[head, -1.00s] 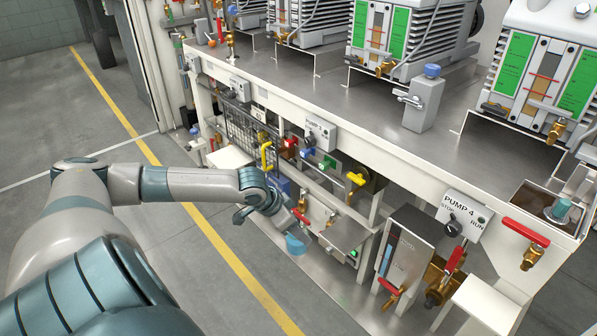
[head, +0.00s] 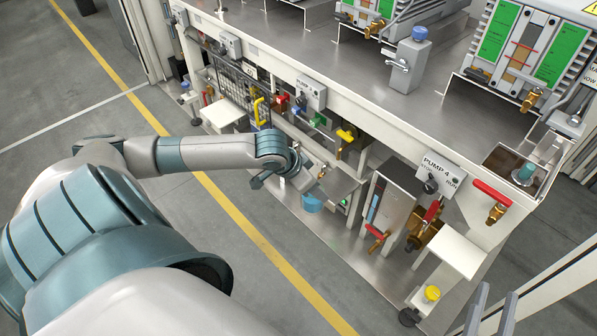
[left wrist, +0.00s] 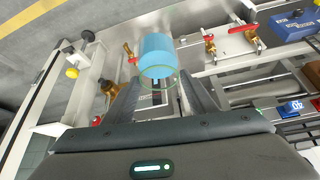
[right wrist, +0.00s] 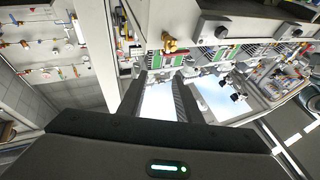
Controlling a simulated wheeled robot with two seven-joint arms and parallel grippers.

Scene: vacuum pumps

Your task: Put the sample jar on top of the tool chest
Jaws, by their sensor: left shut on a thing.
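The sample jar, a light blue cylinder (left wrist: 157,55), is between the fingertips of my left gripper (left wrist: 160,82) in the left wrist view. In the head view the blue jar (head: 311,203) hangs below my left gripper (head: 308,183), low beside the pump bench. The left fingers are shut on it. My right gripper (head: 487,314) is at the bottom right of the head view, apart from everything. It is open and empty, its fingers apart in the right wrist view (right wrist: 160,80). I cannot tell for certain which thing is the tool chest.
The steel pump bench (head: 330,65) runs across the head view. Below it are a grey upright box (head: 395,207), a red-handled valve (head: 377,238) and a small white platform (head: 453,252) with a yellow knob (head: 432,293) near it. The floor left of the bench is clear.

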